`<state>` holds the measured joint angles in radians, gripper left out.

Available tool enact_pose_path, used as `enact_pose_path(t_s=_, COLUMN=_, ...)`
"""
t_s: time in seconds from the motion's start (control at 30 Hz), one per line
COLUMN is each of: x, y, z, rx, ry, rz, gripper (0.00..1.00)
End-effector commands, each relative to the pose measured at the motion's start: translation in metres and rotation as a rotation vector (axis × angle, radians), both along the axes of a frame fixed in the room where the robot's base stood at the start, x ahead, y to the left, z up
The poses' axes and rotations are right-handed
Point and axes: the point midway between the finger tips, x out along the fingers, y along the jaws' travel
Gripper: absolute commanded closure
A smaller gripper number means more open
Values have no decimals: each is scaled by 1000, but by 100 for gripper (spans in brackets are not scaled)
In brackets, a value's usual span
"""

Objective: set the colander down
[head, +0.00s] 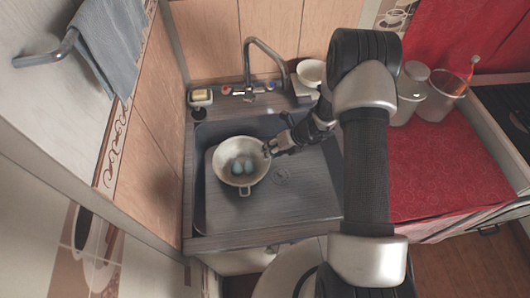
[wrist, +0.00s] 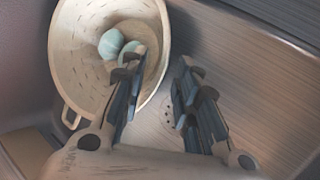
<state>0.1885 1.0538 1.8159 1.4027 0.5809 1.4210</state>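The cream colander (head: 228,177) is in the grey sink, left of its middle, and looks upright. It holds a few pale blue egg-like things (head: 243,166), also seen in the wrist view (wrist: 111,43). My gripper (head: 270,148) is at the colander's right rim. In the wrist view my gripper (wrist: 158,82) has its fingers apart. The left finger overlaps the bowl of the colander (wrist: 78,60) and the right finger is outside it, over the sink floor. The rim lies between them, with a gap visible beside the right finger. Whether the left finger touches the colander is unclear.
The sink (head: 290,205) has free floor right of the colander, around the drain (head: 280,177). A faucet (head: 262,62), a sponge holder (head: 200,97) and a white bowl (head: 311,72) stand behind. Jars (head: 408,95) stand on the red counter (head: 430,165) at right.

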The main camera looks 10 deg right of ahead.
Motion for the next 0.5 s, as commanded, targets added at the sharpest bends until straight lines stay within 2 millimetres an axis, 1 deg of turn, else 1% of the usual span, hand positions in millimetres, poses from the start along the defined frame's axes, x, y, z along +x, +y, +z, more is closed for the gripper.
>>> enact_pose_path(t_s=0.03, x=-2, y=-7, z=14, rx=-1, ry=-2, rz=-4, gripper=71)
enact_pose_path(t_s=0.2, x=-9, y=-22, z=38, rx=-1, ry=-1, rz=-1, gripper=71)
enact_pose_path(t_s=0.33, x=-14, y=-29, z=48, rx=0, ry=1, rz=-1, gripper=71)
enact_pose_path(t_s=0.5, x=-15, y=-31, z=52, rx=0, ry=0, rz=0, gripper=71)
